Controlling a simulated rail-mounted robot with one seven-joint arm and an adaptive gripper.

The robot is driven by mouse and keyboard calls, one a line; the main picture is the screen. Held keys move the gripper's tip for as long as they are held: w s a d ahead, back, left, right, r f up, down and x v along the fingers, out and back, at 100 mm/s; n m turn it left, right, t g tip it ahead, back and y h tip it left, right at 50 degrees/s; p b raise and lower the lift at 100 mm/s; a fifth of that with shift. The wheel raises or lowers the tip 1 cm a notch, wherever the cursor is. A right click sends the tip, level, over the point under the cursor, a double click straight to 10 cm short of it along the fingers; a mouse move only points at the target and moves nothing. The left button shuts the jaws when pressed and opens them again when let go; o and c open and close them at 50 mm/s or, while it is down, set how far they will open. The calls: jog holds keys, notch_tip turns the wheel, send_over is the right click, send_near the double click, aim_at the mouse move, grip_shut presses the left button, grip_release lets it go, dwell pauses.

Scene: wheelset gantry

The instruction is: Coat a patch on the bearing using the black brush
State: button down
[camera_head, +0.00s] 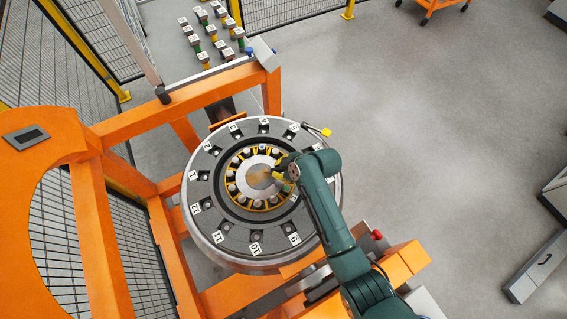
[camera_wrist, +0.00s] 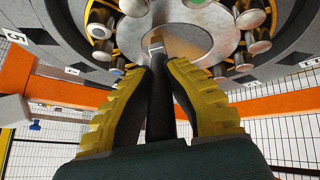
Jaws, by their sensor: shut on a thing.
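The bearing (camera_head: 231,188) is a ring of metal rollers in a yellow cage at the middle of the large grey numbered wheel disc (camera_head: 214,222). Its rollers also show at the top of the wrist view (camera_wrist: 135,8). A brownish patch shows on the bright metal centre (camera_head: 259,177), which also appears in the wrist view (camera_wrist: 195,42). My gripper (camera_wrist: 168,72) has yellow ribbed fingers shut around the black brush (camera_wrist: 160,105). The brush tip points at the metal centre; I cannot tell whether it touches. In the head view my arm hides part of the bearing's right side.
An orange gantry frame (camera_head: 170,112) surrounds the wheel on the left and below. A yellow-ended tool (camera_head: 326,131) sticks out at the disc's upper right edge. Several numbered bolts (camera_head: 203,57) stand at the back.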

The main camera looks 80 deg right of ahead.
jog(key=shift+w+a+p, duration=0.6)
jog(key=shift+w+a, duration=2.35)
jog(key=shift+w, duration=0.1)
jog(key=shift+s+a+p, duration=0.5)
jog(key=shift+s+p, duration=0.05)
jog(key=shift+p, duration=0.1)
jog(key=shift+s+d+b, duration=0.5)
jog(key=shift+s+d, duration=3.25)
jog(key=shift+s, duration=0.05)
jog(key=shift+s+a+r+p, duration=0.1)
jog(key=shift+s+a+p, duration=0.2)
jog(key=shift+p, duration=0.1)
jog(key=shift+s+a, duration=0.2)
jog(key=shift+a, duration=0.1)
jog(key=shift+w+a+p, duration=0.7)
jog(key=shift+w+a, duration=0.75)
jog(key=shift+w, duration=0.1)
jog(key=shift+w+a+p, duration=0.35)
jog(key=shift+w+a, duration=1.85)
jog(key=shift+w, duration=0.05)
jog(key=shift+f, duration=0.2)
